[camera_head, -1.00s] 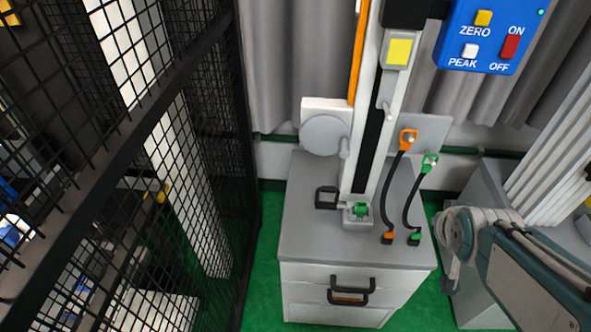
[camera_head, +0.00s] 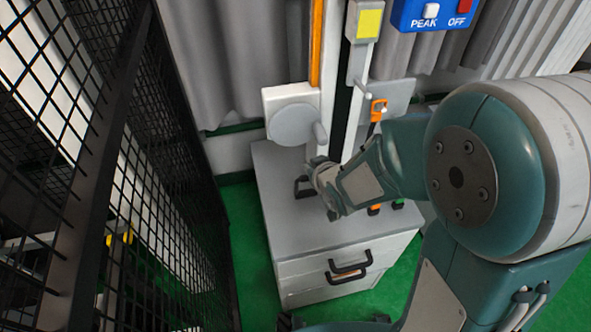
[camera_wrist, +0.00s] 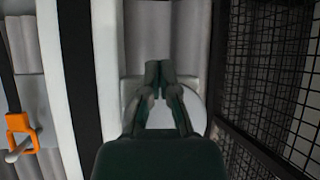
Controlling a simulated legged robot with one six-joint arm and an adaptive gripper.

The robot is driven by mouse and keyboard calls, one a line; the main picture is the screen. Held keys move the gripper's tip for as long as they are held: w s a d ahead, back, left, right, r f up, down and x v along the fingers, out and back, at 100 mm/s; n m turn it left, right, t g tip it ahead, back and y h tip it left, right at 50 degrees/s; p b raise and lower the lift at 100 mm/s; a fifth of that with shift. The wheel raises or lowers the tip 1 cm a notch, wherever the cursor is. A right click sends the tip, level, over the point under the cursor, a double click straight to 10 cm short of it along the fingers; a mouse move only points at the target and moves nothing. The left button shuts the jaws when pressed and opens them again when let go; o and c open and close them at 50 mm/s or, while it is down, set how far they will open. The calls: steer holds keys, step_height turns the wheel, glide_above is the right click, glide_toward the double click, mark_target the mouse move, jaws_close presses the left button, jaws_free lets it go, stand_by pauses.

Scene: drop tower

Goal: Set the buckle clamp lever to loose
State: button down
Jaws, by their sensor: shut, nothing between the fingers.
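I cannot tell for sure which part is the buckle clamp lever.
A black mesh fence (camera_head: 110,170) stands on the left. The grey cabinet (camera_head: 280,225) has a drawer with black handles (camera_head: 348,270). An orange connector (camera_head: 378,109) hangs right of the tower and also shows in the wrist view (camera_wrist: 21,129). A blue control panel (camera_head: 435,12) is above.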

steer(key=a+x, duration=0.1)
steer(key=x, duration=1)
steer(key=s, duration=0.1)
steer(key=s+d, duration=0.2)
steer(key=s, duration=0.1)
steer(key=shift+s+f, duration=0.1)
steer(key=shift+f, duration=0.25)
steer(key=shift+a, duration=0.15)
